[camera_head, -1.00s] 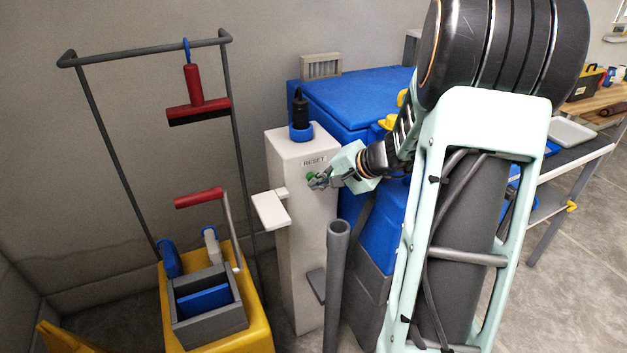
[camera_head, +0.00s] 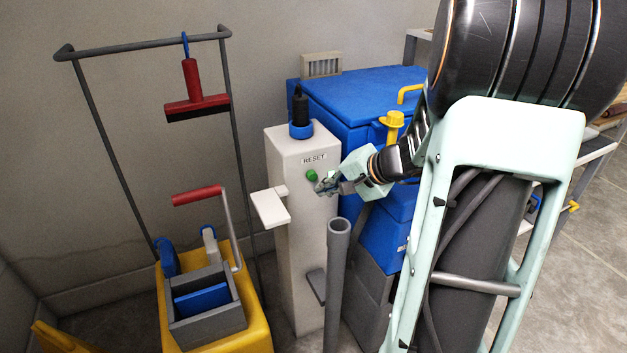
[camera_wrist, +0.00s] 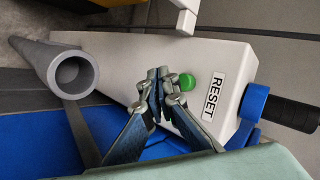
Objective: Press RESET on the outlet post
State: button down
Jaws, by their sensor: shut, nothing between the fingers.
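The white outlet post (camera_head: 308,228) stands against the wall in the head view. Its green button (camera_head: 312,175) sits below the RESET label (camera_head: 314,158) on the front face. My gripper (camera_head: 320,185) is shut and empty, just right of and below the button, and the button shows clear of it. In the wrist view the shut fingertips (camera_wrist: 156,90) are close beside the green button (camera_wrist: 187,82), with the RESET label (camera_wrist: 213,96) beyond it. I cannot tell whether the fingertips touch the post face.
A grey pipe (camera_head: 335,290) stands upright in front of the post. A white shelf (camera_head: 270,207) juts from its left side. A blue bin (camera_head: 360,95) is behind it at right. A yellow cart (camera_head: 255,310) with red-handled tools stands at left.

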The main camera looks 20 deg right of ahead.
jog(key=shift+s+b, duration=0.45)
jog(key=shift+s, duration=1.1)
